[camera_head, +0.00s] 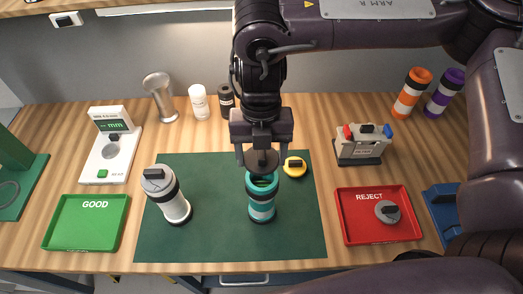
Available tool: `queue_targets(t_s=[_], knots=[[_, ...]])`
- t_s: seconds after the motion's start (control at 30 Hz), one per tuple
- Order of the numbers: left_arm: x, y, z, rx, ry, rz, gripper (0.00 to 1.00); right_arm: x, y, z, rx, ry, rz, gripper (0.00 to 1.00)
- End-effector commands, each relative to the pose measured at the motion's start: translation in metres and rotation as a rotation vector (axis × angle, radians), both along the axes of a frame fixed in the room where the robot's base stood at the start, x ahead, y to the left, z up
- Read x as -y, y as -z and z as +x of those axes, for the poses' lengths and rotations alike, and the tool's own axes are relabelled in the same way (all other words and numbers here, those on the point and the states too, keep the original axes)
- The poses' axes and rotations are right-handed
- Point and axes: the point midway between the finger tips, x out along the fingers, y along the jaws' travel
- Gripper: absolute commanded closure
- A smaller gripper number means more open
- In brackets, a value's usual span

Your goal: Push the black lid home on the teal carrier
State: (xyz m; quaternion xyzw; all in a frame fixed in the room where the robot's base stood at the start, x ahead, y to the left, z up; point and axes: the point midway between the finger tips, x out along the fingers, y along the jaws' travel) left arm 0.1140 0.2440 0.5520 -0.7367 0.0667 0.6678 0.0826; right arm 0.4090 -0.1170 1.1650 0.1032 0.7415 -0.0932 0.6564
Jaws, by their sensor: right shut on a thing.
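The teal carrier (261,203) stands upright on the dark green mat (220,244), with its open top facing up. My right gripper (262,148) comes down from above and is shut on the black lid (262,161). The lid is a dark disc just above the carrier's mouth and slightly toward its back; teal inner wall shows below the lid. I cannot tell whether the lid touches the rim. My left gripper is not in view.
A yellow lid (295,167) lies right of the carrier. A white carrier with a grey lid (173,200) stands left on the mat. The green GOOD tray (58,238) is at left, the red REJECT tray (357,236) with a grey lid (388,211) at right. A small device (362,150) stands behind the red tray.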

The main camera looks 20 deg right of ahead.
Motion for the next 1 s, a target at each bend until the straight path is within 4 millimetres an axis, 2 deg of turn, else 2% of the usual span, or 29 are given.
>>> queue_targets(t_s=[0.1, 0.33, 0.6, 1.0], knots=[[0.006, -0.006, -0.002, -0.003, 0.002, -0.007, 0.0, 0.0, -0.002, 0.0, -0.002, 0.001, 0.0, 0.56], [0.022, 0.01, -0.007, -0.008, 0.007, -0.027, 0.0, 0.0, 0.02, 0.0, -0.001, 0.002, 0.0, 0.56], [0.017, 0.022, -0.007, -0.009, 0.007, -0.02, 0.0, 0.0, 0.04, 0.0, -0.001, 0.002, 0.0, 0.56], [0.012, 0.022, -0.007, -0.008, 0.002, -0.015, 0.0, 0.0, 0.042, 0.0, 0.0, 0.002, 0.001, 0.56]])
